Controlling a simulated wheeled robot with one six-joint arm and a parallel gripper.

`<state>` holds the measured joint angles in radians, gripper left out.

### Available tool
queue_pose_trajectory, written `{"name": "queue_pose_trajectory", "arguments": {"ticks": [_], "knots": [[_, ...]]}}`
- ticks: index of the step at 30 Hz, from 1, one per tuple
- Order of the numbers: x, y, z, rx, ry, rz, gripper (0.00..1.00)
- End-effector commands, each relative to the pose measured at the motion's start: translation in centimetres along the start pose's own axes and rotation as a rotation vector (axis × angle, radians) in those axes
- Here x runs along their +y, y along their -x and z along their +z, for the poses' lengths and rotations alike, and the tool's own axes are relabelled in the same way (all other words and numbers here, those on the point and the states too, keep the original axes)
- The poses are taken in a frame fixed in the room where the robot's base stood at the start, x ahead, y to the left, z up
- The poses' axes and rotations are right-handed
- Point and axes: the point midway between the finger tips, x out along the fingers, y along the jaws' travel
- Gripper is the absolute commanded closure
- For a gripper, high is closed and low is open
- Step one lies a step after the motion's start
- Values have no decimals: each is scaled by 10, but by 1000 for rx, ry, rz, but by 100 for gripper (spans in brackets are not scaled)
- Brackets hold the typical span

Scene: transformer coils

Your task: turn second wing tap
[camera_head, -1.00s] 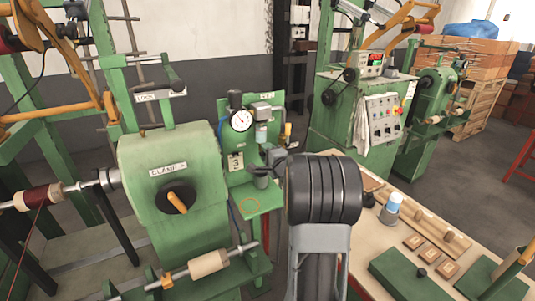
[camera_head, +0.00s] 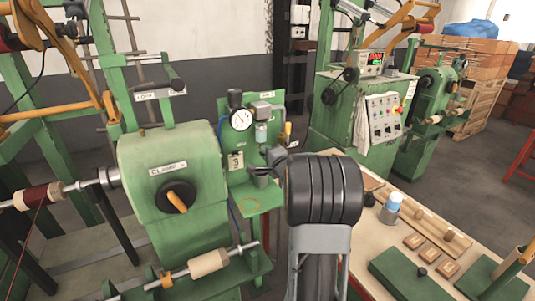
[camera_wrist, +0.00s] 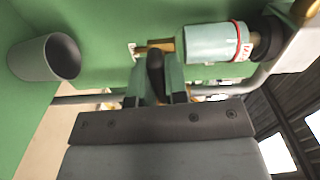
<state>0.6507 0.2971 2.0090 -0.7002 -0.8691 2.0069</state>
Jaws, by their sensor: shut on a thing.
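A green panel (camera_head: 240,105) carries a round gauge (camera_head: 241,120) and a small clear bowl (camera_head: 261,132). In the wrist view my gripper (camera_wrist: 158,98) is shut, its two green fingers on either side of a dark wing handle (camera_wrist: 155,72). The wing tap has a brass body (camera_wrist: 166,47) just beyond the fingertips. A pale blue bowl with a red band (camera_wrist: 213,44) lies close to the right of the handle. In the head view my gripper (camera_head: 276,160) is at the panel's lower right, and the held handle is too small to make out.
A grey cup-like cylinder (camera_wrist: 45,58) is left of the fingers. A pipe (camera_wrist: 278,75) runs on the right. A green machine with an orange-handled knob (camera_head: 176,197) stands left of the panel. A workbench (camera_head: 375,265) with wooden blocks and green boxes is at right.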

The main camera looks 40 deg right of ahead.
Motion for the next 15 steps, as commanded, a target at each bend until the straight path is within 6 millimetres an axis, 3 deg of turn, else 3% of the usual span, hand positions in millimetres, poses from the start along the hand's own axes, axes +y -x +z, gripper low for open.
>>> {"name": "queue_pose_trajectory", "arguments": {"ticks": [15], "knots": [[2, 0, 0, 0, 443, -1, 100]]}}
